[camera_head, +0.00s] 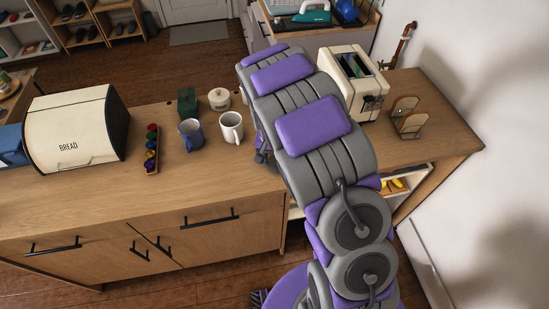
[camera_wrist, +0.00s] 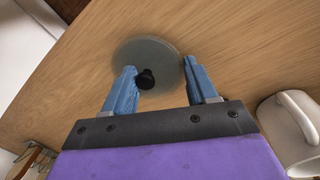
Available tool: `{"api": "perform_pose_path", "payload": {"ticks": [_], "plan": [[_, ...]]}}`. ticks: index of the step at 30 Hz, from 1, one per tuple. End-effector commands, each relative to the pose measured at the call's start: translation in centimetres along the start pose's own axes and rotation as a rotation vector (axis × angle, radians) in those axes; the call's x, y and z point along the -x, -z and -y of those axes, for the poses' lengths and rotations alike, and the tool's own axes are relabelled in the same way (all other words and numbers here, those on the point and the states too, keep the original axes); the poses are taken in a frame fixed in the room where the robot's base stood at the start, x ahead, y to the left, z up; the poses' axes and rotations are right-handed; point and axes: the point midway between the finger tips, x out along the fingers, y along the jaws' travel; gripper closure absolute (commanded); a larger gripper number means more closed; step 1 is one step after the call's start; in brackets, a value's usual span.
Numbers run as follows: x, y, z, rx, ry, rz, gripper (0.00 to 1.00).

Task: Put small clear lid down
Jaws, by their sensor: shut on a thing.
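The small clear lid (camera_wrist: 150,53) is a round, greyish see-through disc with a black knob, seen in the wrist view over the wooden counter. My gripper (camera_wrist: 158,64) has its two blue fingers apart, with the lid between them; it is shut on the lid. The knob sits close to the left finger. I cannot tell whether the lid touches the counter. In the head view my arm reaches over the counter (camera_head: 95,203) and hides the lid and most of the gripper.
A white mug (camera_head: 230,127), also in the wrist view (camera_wrist: 292,128), stands near my gripper. A blue mug (camera_head: 191,134), capsule holder (camera_head: 152,150), lidded pot (camera_head: 219,99) and bread box (camera_head: 77,128) stand left. A toaster (camera_head: 352,82) and wooden holder (camera_head: 409,119) stand right.

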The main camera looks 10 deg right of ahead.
Motion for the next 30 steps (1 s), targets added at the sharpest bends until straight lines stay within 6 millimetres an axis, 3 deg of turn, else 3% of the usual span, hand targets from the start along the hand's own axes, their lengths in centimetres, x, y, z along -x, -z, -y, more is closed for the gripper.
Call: {"api": "perform_pose_path", "payload": {"ticks": [4, 5, 12, 23, 30], "plan": [[-0.2, 0.1, -0.1, 0.000, 0.001, 0.002, 0.87], [-0.1, 0.1, -0.1, 0.000, 0.001, 0.002, 0.40], [-0.1, 0.0, -0.1, 0.000, 0.000, 0.001, 0.17], [0.2, 0.0, 0.0, 0.000, 0.000, 0.000, 0.17], [3.0, 0.0, -0.1, 0.000, 0.000, 0.001, 0.17]]}}
